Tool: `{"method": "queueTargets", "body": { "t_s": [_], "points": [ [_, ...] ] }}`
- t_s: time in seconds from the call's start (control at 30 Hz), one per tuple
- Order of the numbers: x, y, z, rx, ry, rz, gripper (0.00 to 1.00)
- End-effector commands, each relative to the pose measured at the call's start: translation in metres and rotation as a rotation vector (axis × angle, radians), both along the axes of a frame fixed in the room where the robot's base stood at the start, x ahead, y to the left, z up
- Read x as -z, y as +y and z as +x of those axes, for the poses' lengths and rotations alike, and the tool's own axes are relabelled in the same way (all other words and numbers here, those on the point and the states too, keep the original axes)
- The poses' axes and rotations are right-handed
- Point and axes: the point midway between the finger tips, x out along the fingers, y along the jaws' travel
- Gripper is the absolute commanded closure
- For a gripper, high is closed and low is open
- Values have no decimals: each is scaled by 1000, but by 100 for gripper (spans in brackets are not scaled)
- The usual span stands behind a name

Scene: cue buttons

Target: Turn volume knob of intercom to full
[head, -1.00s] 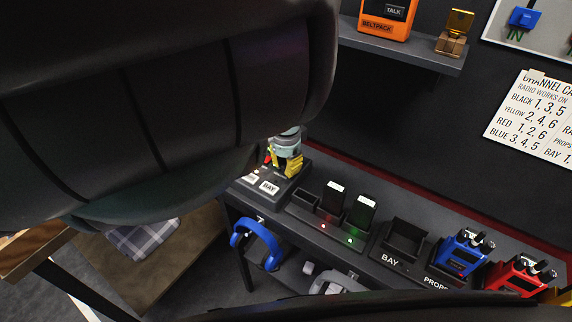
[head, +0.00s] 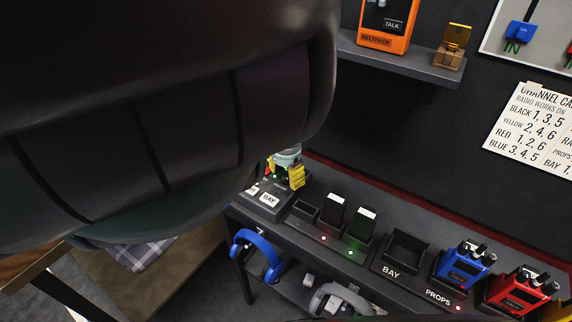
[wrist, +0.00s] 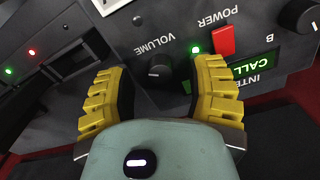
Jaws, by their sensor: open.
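The intercom (wrist: 190,65) fills the upper part of the wrist view, which shows it upside down. Its black volume knob (wrist: 159,71), labelled VOLUME, lies between the yellow fingers of my gripper (wrist: 161,85). The fingers are open on either side of the knob, with gaps at both sides; I cannot tell how deep they reach. A red power switch (wrist: 223,42) and a lit green lamp (wrist: 195,49) are beside the knob. In the head view my gripper (head: 285,172) shows small at the left end of the bench, and my arm hides most of the intercom.
Chargers with two black packs (head: 348,219) stand right of the gripper. An empty BAY holder (head: 403,251), a blue radio (head: 464,264) and a red radio (head: 519,288) follow. Blue headphones (head: 257,254) hang at the bench front. An orange beltpack (head: 385,27) sits on a shelf above.

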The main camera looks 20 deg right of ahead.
Motion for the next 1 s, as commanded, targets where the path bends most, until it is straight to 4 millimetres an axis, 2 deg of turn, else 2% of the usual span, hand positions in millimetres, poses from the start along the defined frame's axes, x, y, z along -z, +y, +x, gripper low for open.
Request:
{"method": "queueTargets", "body": {
  "t_s": [0.3,0.5,0.7,1.0],
  "points": [
    [-39,2,3,0,-10,3,46],
    [-58,2,2,0,-6,4,46],
    [-66,2,1,0,-2,5,46],
    [-67,2,0,0,-1,4,46]
  ]
}}
